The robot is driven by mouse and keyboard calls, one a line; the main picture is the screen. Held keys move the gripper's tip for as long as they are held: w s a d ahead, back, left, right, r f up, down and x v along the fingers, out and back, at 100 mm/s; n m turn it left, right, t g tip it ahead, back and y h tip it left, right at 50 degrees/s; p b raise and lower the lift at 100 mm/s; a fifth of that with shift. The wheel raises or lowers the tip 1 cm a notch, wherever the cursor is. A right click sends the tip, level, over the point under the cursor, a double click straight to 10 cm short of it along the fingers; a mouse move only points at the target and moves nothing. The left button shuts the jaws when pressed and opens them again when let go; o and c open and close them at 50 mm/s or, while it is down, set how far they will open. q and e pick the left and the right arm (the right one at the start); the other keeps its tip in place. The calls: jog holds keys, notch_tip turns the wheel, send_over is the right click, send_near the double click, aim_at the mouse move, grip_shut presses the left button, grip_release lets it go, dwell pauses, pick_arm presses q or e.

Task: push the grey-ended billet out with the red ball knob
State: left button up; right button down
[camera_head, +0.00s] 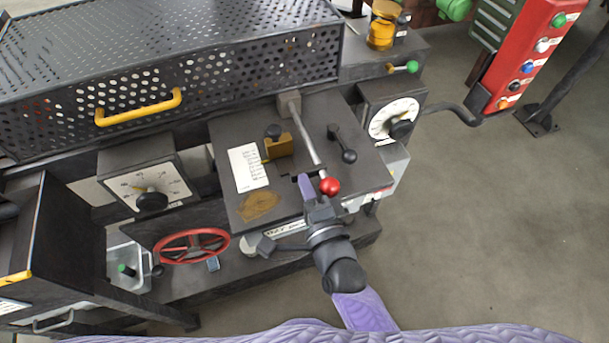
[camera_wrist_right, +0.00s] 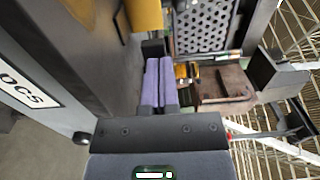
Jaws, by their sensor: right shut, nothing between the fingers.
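The red ball knob (camera_head: 330,186) sits at the near end of a pale grey rod (camera_head: 308,138) that slants across the dark top plate of the machine. My right gripper (camera_head: 305,184) is shut and empty, its purple fingers just left of the knob at the plate's near edge. I cannot tell whether it touches the knob. In the right wrist view the two purple fingers (camera_wrist_right: 159,84) lie together beside a dark panel. I cannot make out the grey-ended billet in either view. My left gripper is not in view.
A perforated guard with a yellow handle (camera_head: 138,107) stands behind. A black lever (camera_head: 342,143), a yellow block (camera_head: 278,147) and a dial (camera_head: 393,118) surround the rod. A red handwheel (camera_head: 192,246) is lower left.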

jog(key=shift+s+d+f, duration=0.1)
jog(key=shift+s+f, duration=0.05)
jog(key=shift+s, duration=0.3)
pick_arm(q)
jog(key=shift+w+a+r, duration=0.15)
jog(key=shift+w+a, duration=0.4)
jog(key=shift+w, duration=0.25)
pick_arm(e)
jog(key=v, duration=0.6)
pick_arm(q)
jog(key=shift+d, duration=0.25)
